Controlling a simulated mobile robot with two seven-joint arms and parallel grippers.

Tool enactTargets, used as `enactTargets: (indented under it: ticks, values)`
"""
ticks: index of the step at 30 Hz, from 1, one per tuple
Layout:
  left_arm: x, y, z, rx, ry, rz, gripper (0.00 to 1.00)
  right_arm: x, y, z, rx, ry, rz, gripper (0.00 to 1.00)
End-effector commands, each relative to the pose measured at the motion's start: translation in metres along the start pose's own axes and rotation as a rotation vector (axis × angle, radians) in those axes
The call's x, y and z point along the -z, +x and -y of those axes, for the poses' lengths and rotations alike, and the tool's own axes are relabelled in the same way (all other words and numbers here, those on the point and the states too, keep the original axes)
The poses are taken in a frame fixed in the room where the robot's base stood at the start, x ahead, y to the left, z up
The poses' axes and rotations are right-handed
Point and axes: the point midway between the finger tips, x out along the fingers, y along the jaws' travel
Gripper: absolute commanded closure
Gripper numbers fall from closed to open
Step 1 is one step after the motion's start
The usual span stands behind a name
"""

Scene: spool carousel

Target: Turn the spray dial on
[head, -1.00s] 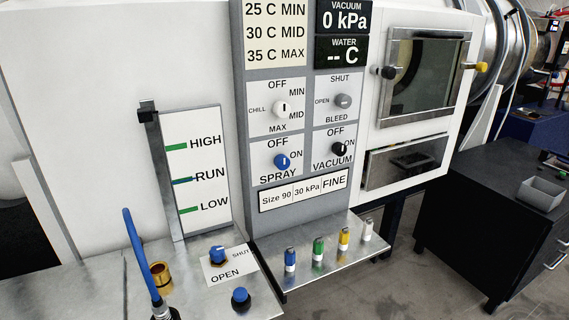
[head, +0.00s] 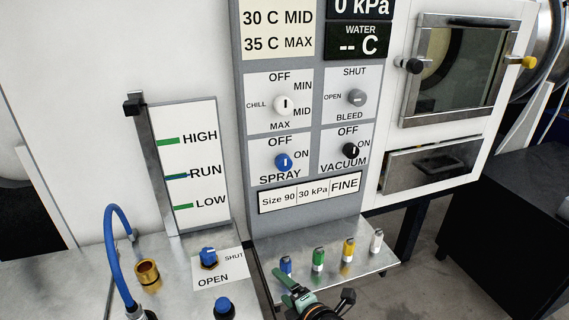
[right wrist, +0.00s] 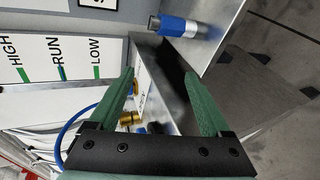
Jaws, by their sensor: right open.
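The spray dial (head: 284,162) is a blue knob on the grey panel, with OFF above it and ON to its upper right. Its small white mark appears to point up, towards OFF. My right gripper (head: 287,287) is at the bottom of the head view, below the panel and in front of the small shelf, well apart from the dial. Its green fingers are open and empty in the right wrist view (right wrist: 160,78). The dial does not show in the right wrist view. My left gripper is out of view.
A shelf (head: 335,268) under the panel holds several small coloured cylinders; the blue one (head: 285,266) is close to my right gripper. White chill (head: 285,105), grey bleed (head: 356,97) and black vacuum (head: 350,150) dials surround the spray dial. A blue hose (head: 109,255) arches at left.

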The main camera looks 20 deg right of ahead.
Motion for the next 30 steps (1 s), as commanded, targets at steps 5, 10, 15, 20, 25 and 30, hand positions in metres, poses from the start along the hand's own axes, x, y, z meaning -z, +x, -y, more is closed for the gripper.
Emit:
enactTargets:
  ticks: [5,10,15,20,25,30]
  values:
    - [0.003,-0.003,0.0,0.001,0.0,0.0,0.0,-0.047,0.012,-0.095,-0.126,-0.619,0.161,0.18]
    - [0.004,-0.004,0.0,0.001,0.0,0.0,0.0,-0.084,0.007,-0.16,-0.168,-1.028,0.342,0.18]
    - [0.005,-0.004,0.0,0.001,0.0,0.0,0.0,-0.103,0.001,-0.192,-0.172,-1.223,0.451,0.18]
    - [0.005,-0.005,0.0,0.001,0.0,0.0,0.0,-0.109,0.005,-0.201,-0.169,-1.261,0.475,0.18]
    - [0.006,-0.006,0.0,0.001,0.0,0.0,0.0,-0.113,0.025,-0.209,-0.169,-1.258,0.473,0.18]
    - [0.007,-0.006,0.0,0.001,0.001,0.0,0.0,-0.12,0.049,-0.219,-0.17,-1.256,0.472,0.18]
